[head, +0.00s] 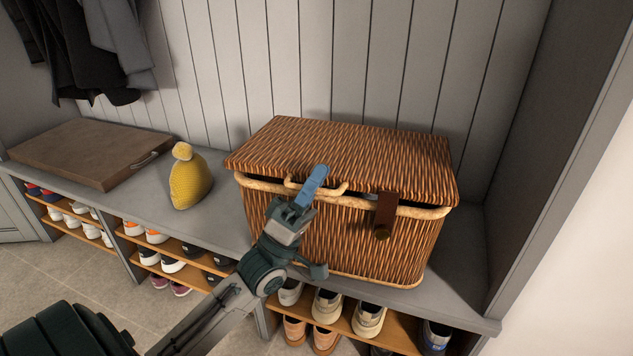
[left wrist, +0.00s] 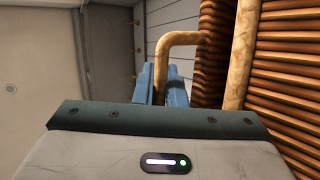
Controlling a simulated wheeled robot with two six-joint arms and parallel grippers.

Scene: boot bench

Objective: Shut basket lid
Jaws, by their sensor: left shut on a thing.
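The wicker basket (head: 335,240) stands on the bench with a pale rim along its top. Its woven lid (head: 350,150) lies low over the opening, almost level, with a thin dark gap showing above the rim. A pale loop handle (head: 338,190) is at the lid's front edge; it also shows in the left wrist view (left wrist: 185,37). My left gripper (head: 314,182) is at the handle, its blue fingers shut on it. The fingers hide part of the handle. A brown leather strap (head: 386,212) hangs at the basket's front. My right gripper is out of view.
A yellow knitted hat (head: 190,182) sits on the bench left of the basket. A flat brown case (head: 90,150) lies further left. Shoes fill the shelves below. A grey side panel (head: 545,150) stands close on the right, a panelled wall behind.

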